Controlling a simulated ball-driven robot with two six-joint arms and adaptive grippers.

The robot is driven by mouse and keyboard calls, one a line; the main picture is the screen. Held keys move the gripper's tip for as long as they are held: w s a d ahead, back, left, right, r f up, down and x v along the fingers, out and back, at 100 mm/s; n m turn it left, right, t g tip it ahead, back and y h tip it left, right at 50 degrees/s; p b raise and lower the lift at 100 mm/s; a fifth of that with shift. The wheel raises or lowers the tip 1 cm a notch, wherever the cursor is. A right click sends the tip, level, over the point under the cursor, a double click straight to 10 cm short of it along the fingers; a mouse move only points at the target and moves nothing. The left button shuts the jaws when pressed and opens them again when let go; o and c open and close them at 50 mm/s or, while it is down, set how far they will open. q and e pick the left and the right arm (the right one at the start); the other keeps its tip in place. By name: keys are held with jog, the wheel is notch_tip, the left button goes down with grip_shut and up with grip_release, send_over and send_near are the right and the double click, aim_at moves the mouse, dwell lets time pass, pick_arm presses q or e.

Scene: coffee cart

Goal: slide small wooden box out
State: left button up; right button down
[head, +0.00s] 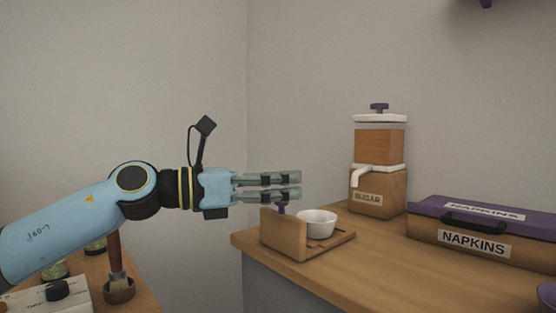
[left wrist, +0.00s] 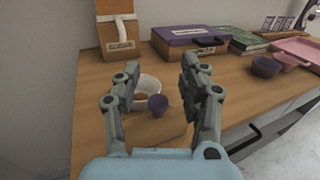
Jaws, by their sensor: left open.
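The small wooden box (head: 283,236) stands near the left end of the counter, with a raised wooden panel and a low tray-like base. A purple knob (left wrist: 158,105) shows at its panel in the left wrist view, between my fingers. A white bowl (head: 316,222) sits at the box's base, just behind the panel. My left gripper (head: 300,187) is open and empty, level, just above the panel and knob. In the left wrist view its fingers (left wrist: 162,75) spread to either side of the knob and bowl. My right gripper is not in view.
A sugar dispenser (head: 378,185) stands behind the box, and a napkins box (head: 484,232) lies to the right. Purple and pink bowls (left wrist: 265,66) are further along the counter. The counter front (head: 400,285) is clear. A brush in a cup (head: 119,290) stands on another surface, lower left.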

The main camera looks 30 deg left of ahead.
pick_arm(q)
notch_tip(320, 180, up, 7)
jog(key=shift+r, duration=0.1)
dwell(0.5)
